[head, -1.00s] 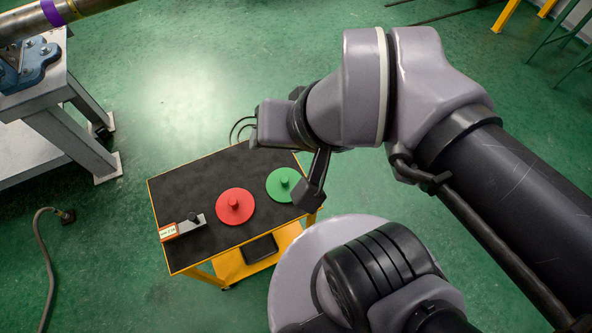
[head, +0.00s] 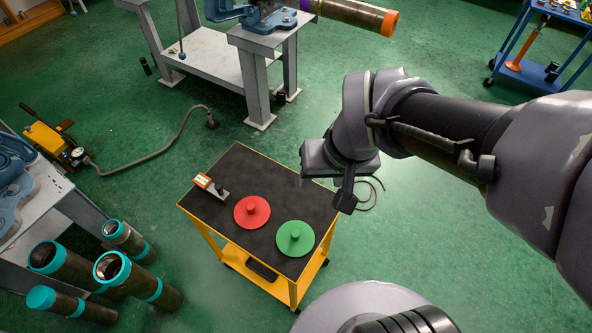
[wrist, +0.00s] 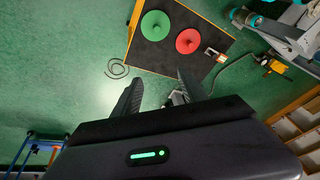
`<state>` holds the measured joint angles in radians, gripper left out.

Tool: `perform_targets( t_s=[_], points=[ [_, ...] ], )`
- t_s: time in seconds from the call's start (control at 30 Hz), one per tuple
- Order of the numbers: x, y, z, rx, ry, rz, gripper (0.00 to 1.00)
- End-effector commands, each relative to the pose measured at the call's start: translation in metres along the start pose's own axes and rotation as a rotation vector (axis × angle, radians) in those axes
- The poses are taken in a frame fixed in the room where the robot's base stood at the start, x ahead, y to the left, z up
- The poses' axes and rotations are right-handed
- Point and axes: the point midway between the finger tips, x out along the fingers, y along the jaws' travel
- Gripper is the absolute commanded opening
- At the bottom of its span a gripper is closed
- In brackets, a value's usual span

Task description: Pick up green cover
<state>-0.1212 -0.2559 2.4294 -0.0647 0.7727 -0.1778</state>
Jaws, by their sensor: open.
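The green cover (head: 295,238) is a round disc with a knob in its middle. It lies flat on the black top of a small yellow cart (head: 240,165), near the cart's front right corner. It also shows in the wrist view (wrist: 156,25), beyond my fingers. A red cover (head: 252,212) of the same shape lies beside it to the left. My gripper (wrist: 158,92) is open and empty, its two fingers apart. In the head view my gripper (head: 344,200) is at the cart's right edge, up and to the right of the green cover, not touching it.
A small metal device with an orange-white label (head: 211,186) lies on the cart's left part. Several pipes with teal ends (head: 115,270) stand at lower left. A grey vise table (head: 255,45) with a pipe (head: 350,14) is behind. Green floor around the cart is mostly clear.

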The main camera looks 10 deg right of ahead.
Motion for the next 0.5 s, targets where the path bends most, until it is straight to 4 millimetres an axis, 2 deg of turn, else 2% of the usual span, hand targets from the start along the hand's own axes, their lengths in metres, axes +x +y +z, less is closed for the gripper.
perform_targets(
  t_s=[0.17,0.27,0.4,0.5],
  points=[
    [0.053,-0.01,-0.01,-0.192,-0.108,0.022,0.5],
    [0.092,-0.018,-0.01,-0.327,-0.176,0.03,0.5],
    [0.152,-0.028,0.002,-0.521,-0.273,0.028,0.5],
    [0.18,-0.031,0.011,-0.611,-0.313,0.023,0.5]
  ],
)
